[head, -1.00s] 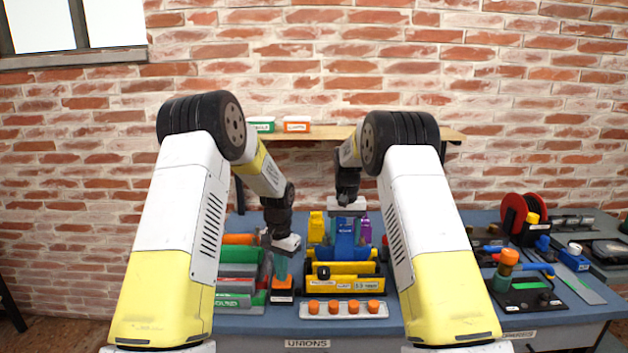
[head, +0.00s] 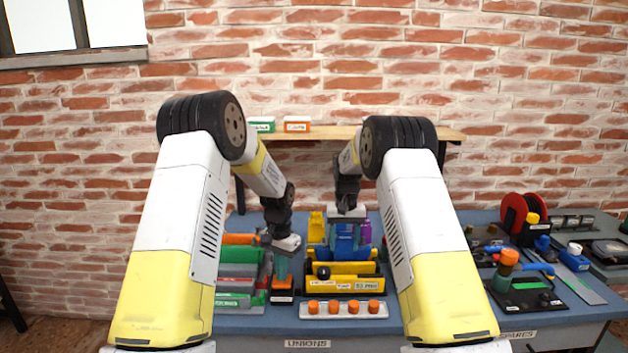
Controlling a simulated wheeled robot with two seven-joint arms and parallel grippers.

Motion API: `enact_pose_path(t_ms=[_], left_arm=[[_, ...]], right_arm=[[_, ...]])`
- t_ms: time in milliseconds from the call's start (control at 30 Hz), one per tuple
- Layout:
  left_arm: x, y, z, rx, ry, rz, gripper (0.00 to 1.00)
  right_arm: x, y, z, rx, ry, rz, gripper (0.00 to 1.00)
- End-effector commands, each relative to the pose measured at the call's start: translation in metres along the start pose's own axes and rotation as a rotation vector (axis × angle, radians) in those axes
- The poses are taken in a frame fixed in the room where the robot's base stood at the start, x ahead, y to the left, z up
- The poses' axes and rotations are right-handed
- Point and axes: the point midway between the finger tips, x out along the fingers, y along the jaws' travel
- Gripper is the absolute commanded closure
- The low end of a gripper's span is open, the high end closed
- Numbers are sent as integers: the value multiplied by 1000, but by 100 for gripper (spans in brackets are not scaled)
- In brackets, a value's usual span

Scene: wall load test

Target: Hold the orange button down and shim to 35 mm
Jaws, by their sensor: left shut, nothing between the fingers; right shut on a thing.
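My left gripper (head: 282,272) is shut and empty, pointing down with its teal fingertips at the top of a small orange block with a white label (head: 282,296). This block looks like the orange button; the fingers cover part of its top, and I cannot tell how far it is pressed. My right gripper (head: 345,234) is shut on a blue piece (head: 345,246) behind the yellow holders. The piece's lower end is hidden. The yellow labelled holder (head: 345,284) stands at the front, with a black round knob (head: 323,272) at its left; its small labels are hard to read.
A pale tray with several orange knobs (head: 389,310) lies at the bench's front edge. Green and grey holders (head: 236,283) stand left of my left gripper. A yellow bottle (head: 316,227) and a purple one (head: 365,231) flank my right gripper. A red reel (head: 515,212) stands right.

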Motion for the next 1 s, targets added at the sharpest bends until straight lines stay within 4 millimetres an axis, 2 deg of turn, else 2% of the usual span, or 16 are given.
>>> enact_pose_path(t_ms=[1000], left_arm=[[2,1,2,0,-7,2,100]], right_arm=[[18,0,0,0,-1,0,95]])
